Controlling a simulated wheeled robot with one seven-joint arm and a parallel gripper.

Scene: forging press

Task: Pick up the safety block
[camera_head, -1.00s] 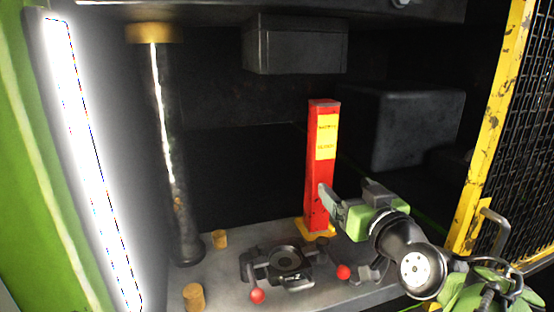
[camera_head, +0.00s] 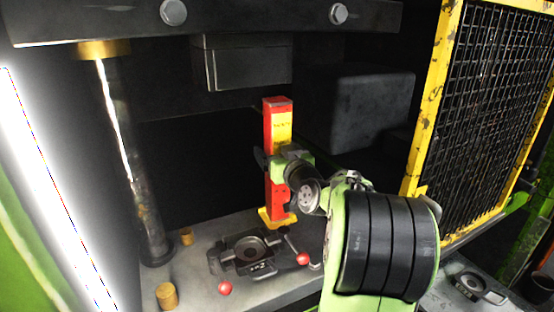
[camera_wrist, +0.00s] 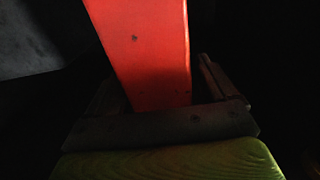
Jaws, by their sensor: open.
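The safety block (camera_head: 281,198) is a tall red post with a yellow label, standing upright on a yellow foot (camera_head: 277,219) on the press bed. My gripper (camera_head: 267,160) is at the block's upper-middle part, just below the label, and covers part of it. In the wrist view the red block (camera_wrist: 150,50) rises between the two sides of my gripper (camera_wrist: 160,100), with a finger visible to its right. The left finger is mostly lost in the dark. The jaws are open around the block; contact cannot be made out.
A die fixture (camera_head: 250,254) with red-knobbed handles sits in front of the block. The upper die (camera_head: 248,64) hangs behind and above. A dark column (camera_head: 130,160) stands left, and a yellow mesh guard (camera_head: 490,110) stands right. Brass-coloured pegs (camera_head: 167,296) stand on the bed.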

